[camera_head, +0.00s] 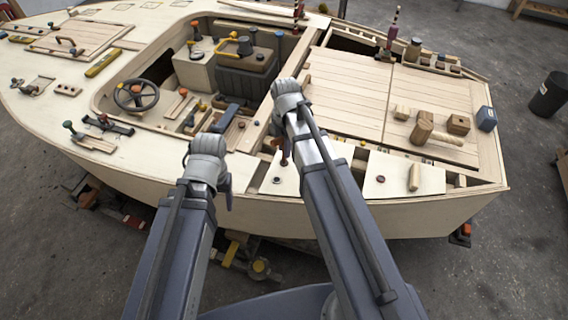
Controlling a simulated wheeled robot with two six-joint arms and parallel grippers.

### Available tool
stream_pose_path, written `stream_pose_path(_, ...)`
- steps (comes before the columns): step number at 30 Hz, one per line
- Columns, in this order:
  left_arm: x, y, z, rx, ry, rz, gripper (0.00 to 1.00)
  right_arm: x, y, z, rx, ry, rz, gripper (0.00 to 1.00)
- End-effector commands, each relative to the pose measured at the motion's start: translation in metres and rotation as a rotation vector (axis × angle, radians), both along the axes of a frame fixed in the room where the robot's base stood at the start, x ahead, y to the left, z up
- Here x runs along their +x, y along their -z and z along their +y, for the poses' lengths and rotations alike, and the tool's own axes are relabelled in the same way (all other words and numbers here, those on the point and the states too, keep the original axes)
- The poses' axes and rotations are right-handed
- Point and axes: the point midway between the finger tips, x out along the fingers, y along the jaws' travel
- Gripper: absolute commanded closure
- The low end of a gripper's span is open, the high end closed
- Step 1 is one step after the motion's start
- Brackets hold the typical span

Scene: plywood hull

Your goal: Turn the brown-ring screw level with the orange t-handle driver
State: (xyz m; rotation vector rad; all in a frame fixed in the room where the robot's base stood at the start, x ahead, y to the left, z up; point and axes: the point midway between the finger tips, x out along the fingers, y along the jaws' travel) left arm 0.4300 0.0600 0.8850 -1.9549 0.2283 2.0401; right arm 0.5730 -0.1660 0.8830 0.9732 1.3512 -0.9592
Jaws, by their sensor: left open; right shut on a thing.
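My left gripper (226,188) hangs beside the hull's near edge, mostly hidden behind its own wrist; it is open and no thing shows in it. My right gripper (279,128) points down over the near deck, partly hidden by its wrist. It is shut on a small red-orange thing, which looks like the orange t-handle driver (284,157), held roughly upright. Two small screw heads show on the pale near deck panels: a dark-ringed one (276,180) just below the driver and a brownish one (380,179) farther right. Ring colours are hard to tell. Whether the driver touches a screw cannot be told.
The plywood hull (400,215) fills the view. A steering wheel (136,95) and dark engine box (246,75) stand in the cockpit. A wooden peg (414,177) lies near the right screw.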

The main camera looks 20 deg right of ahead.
Motion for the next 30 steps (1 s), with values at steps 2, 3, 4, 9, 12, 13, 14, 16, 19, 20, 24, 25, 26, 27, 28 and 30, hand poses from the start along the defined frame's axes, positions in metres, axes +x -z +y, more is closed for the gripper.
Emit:
stream_pose_path(2, 0.0000, -0.0003, 0.0000, 0.000, 0.000, 0.000, 0.36, -0.0001, -0.0003, 0.0000, 0.000, 0.000, 0.000, 1.00)
stream_pose_path(3, 0.0000, -0.0001, 0.0000, 0.000, 0.000, 0.000, 0.36, -0.0001, -0.0001, 0.0000, 0.000, 0.000, 0.000, 1.00)
stream_pose_path(4, 0.0000, 0.0001, 0.0000, 0.000, 0.000, 0.000, 0.36, 0.0000, 0.0001, 0.0000, 0.000, 0.000, 0.000, 1.00)
stream_pose_path(9, 0.0000, 0.0003, 0.0000, 0.000, 0.000, 0.000, 0.36, 0.0000, 0.0003, 0.0000, 0.000, -0.003, 0.000, 1.00)
stream_pose_path(12, 0.0000, 0.0000, 0.0000, 0.000, 0.000, 0.000, 0.36, 0.0000, 0.0000, 0.0000, 0.000, -0.064, 0.000, 1.00)
stream_pose_path(13, 0.0000, -0.0002, 0.0000, 0.000, 0.000, 0.000, 0.36, 0.0001, -0.0002, 0.0000, 0.001, -0.099, 0.000, 1.00)
stream_pose_path(14, 0.0000, -0.0003, 0.0000, 0.000, 0.000, 0.000, 0.36, 0.0001, -0.0003, 0.0000, 0.000, -0.139, 0.001, 1.00)
stream_pose_path(16, 0.0000, -0.0007, 0.0001, 0.000, 0.000, 0.000, 0.36, 0.0003, -0.0007, 0.0000, 0.000, -0.231, 0.000, 1.00)
stream_pose_path(19, 0.0000, -0.0010, 0.0000, 0.000, 0.000, 0.000, 0.36, 0.0004, -0.0010, 0.0000, 0.001, -0.343, 0.000, 1.00)
stream_pose_path(20, 0.0000, -0.0011, 0.0000, 0.000, 0.000, 0.000, 0.36, 0.0004, -0.0011, 0.0000, 0.000, -0.369, 0.001, 1.00)
stream_pose_path(24, 0.0000, -0.0012, 0.0000, 0.000, 0.000, 0.000, 0.36, 0.0004, -0.0012, 0.0000, 0.000, -0.432, 0.000, 1.00)
stream_pose_path(25, 0.0000, -0.0012, 0.0000, 0.000, 0.000, 0.000, 0.36, 0.0004, -0.0012, 0.0000, 0.000, -0.436, 0.000, 1.00)
stream_pose_path(26, 0.0000, -0.0012, 0.0000, 0.000, 0.000, 0.000, 0.36, 0.0004, -0.0012, 0.0000, 0.000, -0.438, 0.000, 1.00)
stream_pose_path(27, 0.0000, -0.0012, 0.0000, 0.000, 0.000, 0.000, 0.36, 0.0004, -0.0012, 0.0000, 0.000, -0.438, 0.000, 1.00)
stream_pose_path(28, 0.0000, -0.0012, 0.0000, 0.000, 0.000, 0.000, 0.36, 0.0004, -0.0012, 0.0000, 0.000, -0.437, 0.000, 1.00)
stream_pose_path(30, 0.0000, -0.0012, 0.0000, 0.000, 0.000, 0.000, 0.36, 0.0004, -0.0012, 0.0000, 0.000, -0.436, 0.000, 1.00)
